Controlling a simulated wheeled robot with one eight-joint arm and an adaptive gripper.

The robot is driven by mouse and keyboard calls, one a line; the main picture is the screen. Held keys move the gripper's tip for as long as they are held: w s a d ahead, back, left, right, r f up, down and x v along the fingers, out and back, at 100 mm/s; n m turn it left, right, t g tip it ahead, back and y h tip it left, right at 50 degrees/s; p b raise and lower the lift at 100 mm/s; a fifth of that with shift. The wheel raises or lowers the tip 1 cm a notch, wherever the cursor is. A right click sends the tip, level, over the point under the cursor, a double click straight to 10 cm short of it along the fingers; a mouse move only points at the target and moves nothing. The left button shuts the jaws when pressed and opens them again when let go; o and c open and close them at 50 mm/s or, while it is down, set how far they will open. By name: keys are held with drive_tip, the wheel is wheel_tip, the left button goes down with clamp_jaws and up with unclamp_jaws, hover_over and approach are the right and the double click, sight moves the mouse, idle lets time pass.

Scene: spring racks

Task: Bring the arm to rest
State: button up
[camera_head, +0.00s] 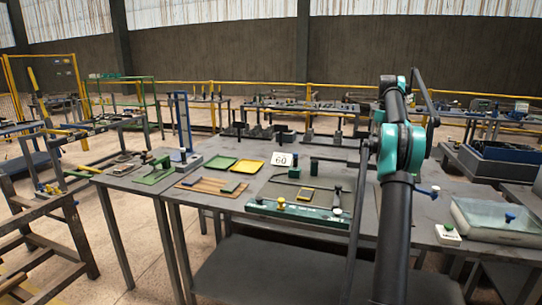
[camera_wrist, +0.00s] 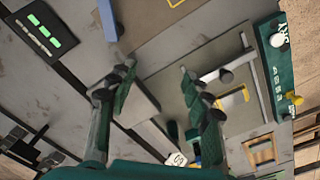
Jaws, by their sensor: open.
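My arm rises in front of the workbench (camera_head: 235,206) at the right of the head view, where my gripper cannot be made out clearly. In the wrist view my gripper (camera_wrist: 158,70) is open, its two dark green fingers apart. Nothing is held between them. Below the fingers lie a grey bench top and a grey plate fixture (camera_wrist: 205,62) with a green edge strip (camera_wrist: 268,62). The same fixture's green strip (camera_head: 300,212) shows in the head view, near the bench's front edge.
A number card (camera_head: 281,159), a green tray (camera_head: 220,162), a yellow tray (camera_head: 249,166) and a brown board (camera_head: 211,186) are on the bench. A clear-lidded box (camera_head: 500,220) stands at the right. Yellow railings (camera_head: 235,83) and other benches are behind.

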drive_tip(key=s+a+f+m+t, duration=0.1)
drive_tip(key=s+a+f, duration=0.3)
drive_tip(key=s+a, duration=0.45)
drive_tip(key=s+a+f+m+t, duration=0.15)
drive_tip(key=s+a+f, duration=0.25)
drive_tip(key=s+a, duration=0.45)
drive_tip(key=s+a+f+m, duration=0.1)
drive_tip(key=s+a+f, duration=0.2)
drive_tip(key=s+f, duration=0.3)
drive_tip(key=s+a+f+t, duration=0.1)
drive_tip(key=s+a+f, duration=0.3)
drive_tip(key=s, duration=1)
drive_tip(key=s+a+f+m, duration=0.1)
drive_tip(key=s+a+f, duration=0.3)
drive_tip(key=s+f, duration=0.5)
drive_tip(key=shift+s+a+f+m, duration=0.2)
drive_tip(key=shift+s+f+m, duration=0.15)
drive_tip(key=shift+s, duration=0.5)
